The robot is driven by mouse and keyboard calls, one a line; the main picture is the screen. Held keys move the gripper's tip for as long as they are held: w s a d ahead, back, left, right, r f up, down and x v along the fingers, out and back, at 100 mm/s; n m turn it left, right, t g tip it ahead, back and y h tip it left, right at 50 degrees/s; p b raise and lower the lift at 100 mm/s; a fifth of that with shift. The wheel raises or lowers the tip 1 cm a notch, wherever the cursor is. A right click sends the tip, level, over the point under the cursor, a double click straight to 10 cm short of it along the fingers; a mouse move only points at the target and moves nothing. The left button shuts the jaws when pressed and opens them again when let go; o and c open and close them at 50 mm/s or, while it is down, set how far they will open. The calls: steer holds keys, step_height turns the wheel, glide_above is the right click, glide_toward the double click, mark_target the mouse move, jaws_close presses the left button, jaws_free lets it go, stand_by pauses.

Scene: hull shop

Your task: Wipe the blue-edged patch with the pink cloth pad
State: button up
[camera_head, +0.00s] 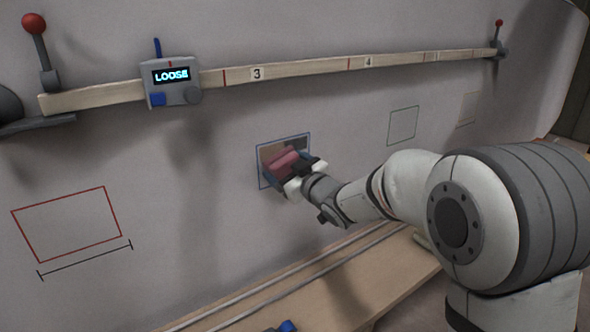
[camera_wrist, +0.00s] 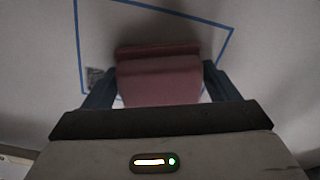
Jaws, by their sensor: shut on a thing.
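The blue-edged patch (camera_head: 299,142) is a blue outlined rectangle on the pale hull wall, at the middle of the head view. Its upper part looks brownish there. The blue outline also shows in the wrist view (camera_wrist: 77,45), with a small dark mottled spot at its left side. The pink cloth pad (camera_head: 284,164) is between the fingers of my gripper (camera_head: 285,172), inside the outline. In the wrist view the pad (camera_wrist: 160,80) sits between both blue-grey fingers, which are shut on it. Whether the pad touches the wall is not clear. My gripper hides the patch's lower part.
A wooden batten (camera_head: 310,67) with numbers runs above, carrying a grey box (camera_head: 171,82) reading "LOOSE". A red outline (camera_head: 67,224) lies left; a dark-edged square (camera_head: 403,126) lies right. A wooden bench (camera_head: 350,275) with rails is below. The wall around the patch is clear.

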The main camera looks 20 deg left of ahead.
mark_target(308, 148)
steer(key=shift+s+a+b, duration=1.6)
steer(key=shift+s+a, duration=0.3)
steer(key=shift+s, duration=0.3)
steer(key=shift+r+p, duration=0.6)
steer(key=shift+r, duration=0.35)
steer(key=shift+w+d+r+p, duration=0.2)
steer(key=shift+w+d+p, duration=0.35)
steer(key=shift+w+d, duration=0.3)
steer(key=shift+w+d+f+p, duration=0.15)
steer(key=shift+w+d+p, duration=0.1)
steer(key=shift+w+d, duration=0.45)
steer(key=shift+w+d+f+p, duration=0.1)
steer(key=shift+w+d+p, duration=0.25)
steer(key=shift+w, duration=0.5)
steer(key=shift+w+d+p, duration=0.85)
steer(key=shift+w+d, duration=0.6)
steer(key=shift+w, duration=0.2)
steer(key=shift+w+d+p, duration=0.85)
steer(key=shift+w+d, duration=0.6)
steer(key=shift+w, duration=0.15)
steer(key=o, duration=0.4)
steer(key=c, duration=0.4)
steer(key=shift+s+d, duration=0.1)
